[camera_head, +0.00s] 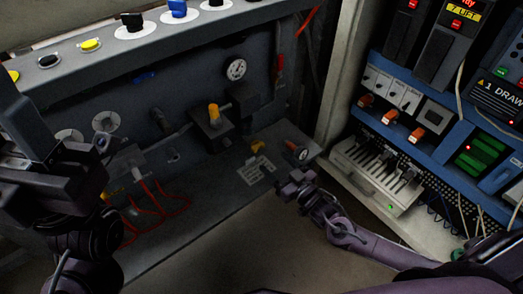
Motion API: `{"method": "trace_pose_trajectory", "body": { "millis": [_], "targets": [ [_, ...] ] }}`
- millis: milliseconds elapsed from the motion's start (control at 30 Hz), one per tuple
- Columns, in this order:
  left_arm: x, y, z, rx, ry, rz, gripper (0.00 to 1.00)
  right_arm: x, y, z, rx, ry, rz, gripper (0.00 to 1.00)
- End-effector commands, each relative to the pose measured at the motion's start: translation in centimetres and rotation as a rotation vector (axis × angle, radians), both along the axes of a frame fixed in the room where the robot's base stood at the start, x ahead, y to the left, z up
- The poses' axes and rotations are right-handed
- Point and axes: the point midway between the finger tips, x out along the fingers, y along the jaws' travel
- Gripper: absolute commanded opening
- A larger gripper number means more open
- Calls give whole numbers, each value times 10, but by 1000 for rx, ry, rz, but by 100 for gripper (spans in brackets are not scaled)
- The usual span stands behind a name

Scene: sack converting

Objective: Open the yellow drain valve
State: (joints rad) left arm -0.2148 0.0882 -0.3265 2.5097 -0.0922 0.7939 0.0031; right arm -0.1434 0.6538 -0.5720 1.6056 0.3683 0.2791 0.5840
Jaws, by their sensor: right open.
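A small yellow valve handle (258,146) sits low on the grey ledge at the middle, above a white label. A taller yellow-orange knob (213,113) stands on a dark block behind and left of it. I cannot tell for certain which one is the drain valve. My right gripper (292,181) is open and empty, below and right of the low yellow handle and apart from it. My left gripper (100,170) is at the left edge, large and dark; its fingers are unclear against the machine.
A round gauge (236,69) is on the back panel. A small dial with an orange part (297,151) stands just above my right gripper. Red hoses (150,205) run at lower left. An electrical cabinet (405,120) with breakers and wires fills the right. The lower middle is clear.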

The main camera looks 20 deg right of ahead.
Motion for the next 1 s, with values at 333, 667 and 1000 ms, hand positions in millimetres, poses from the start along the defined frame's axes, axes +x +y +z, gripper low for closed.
{"method": "trace_pose_trajectory", "body": {
  "millis": [333,667,1000],
  "targets": [
    [-7,-2,0,-4,-65,-2,36,43,15,-2,3,-12,6,62],
    [-10,-5,8,2,-101,-2,36,72,26,-1,2,-7,5,62],
    [-11,-5,10,3,-102,-2,36,72,26,0,2,-6,5,50]
  ]
}}
